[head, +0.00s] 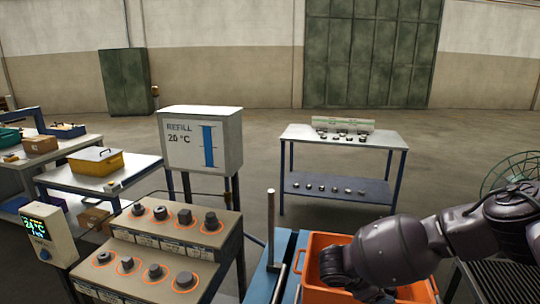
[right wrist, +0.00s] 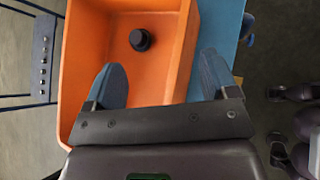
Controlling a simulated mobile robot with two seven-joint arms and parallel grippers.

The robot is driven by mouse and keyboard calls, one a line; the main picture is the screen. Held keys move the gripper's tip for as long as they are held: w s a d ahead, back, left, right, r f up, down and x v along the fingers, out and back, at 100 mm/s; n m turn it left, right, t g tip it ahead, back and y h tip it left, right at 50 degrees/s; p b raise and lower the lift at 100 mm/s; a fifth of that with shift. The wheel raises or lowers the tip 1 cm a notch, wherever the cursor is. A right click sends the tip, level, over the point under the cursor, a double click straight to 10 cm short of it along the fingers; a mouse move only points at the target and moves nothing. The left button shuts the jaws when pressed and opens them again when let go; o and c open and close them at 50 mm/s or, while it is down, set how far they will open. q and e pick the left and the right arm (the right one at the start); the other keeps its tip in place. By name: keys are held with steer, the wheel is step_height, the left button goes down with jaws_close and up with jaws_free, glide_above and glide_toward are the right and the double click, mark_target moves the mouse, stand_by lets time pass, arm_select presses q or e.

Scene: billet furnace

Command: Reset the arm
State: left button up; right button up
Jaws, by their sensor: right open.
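My right arm comes in from the right in the head view and reaches over an orange bin (head: 312,262); its gripper fingers are hidden there behind the wrist. In the right wrist view my right gripper (right wrist: 165,88) is open and empty, its two blue-grey fingers spread above the orange bin (right wrist: 95,60). A small dark round piece (right wrist: 140,40) lies on the bin floor, beyond the fingertips and apart from them. My left gripper is in neither view.
A stepped stand (head: 150,245) with several dark pieces in orange rings is at the front left, beside a display box (head: 45,232). A white refill box (head: 200,140) and a table (head: 345,137) with small parts stand behind. Open floor lies between.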

steer(key=w+a+n+t+y+b, duration=0.15)
steer(key=a+t+y, duration=0.25)
steer(key=a+y, duration=1.3)
steer(key=s+a+r+m+t+y+b, duration=0.1)
steer(key=s+a+r+y, duration=0.15)
steer(key=a, duration=0.55)
steer(key=s+a+r+m+t+y+b, duration=0.1)
steer(key=s+a, duration=0.2)
steer(key=a, duration=0.6)
steer(key=s+d+f+m+t+h+b, duration=0.25)
steer(key=d+f+m, duration=0.4)
steer(key=d, duration=0.55)
steer(key=s+d+f+m+t+h+b, duration=0.2)
steer(key=s+d+f+m+t+h, duration=0.25)
steer(key=d+f, duration=0.6)
steer(key=s+d+f+m+g+h+b, duration=0.1)
steer(key=s+d+f+m+g, duration=0.1)
steer(key=s+d+f, duration=0.4)
steer(key=s+d+f+m+g+h+b, duration=0.1)
steer(key=s+d+f, duration=0.5)
steer(key=s, duration=0.6)
steer(key=shift+f+m+g+h, duration=0.65)
steer(key=shift+f+m+g, duration=0.05)
steer(key=shift+m, duration=0.15)
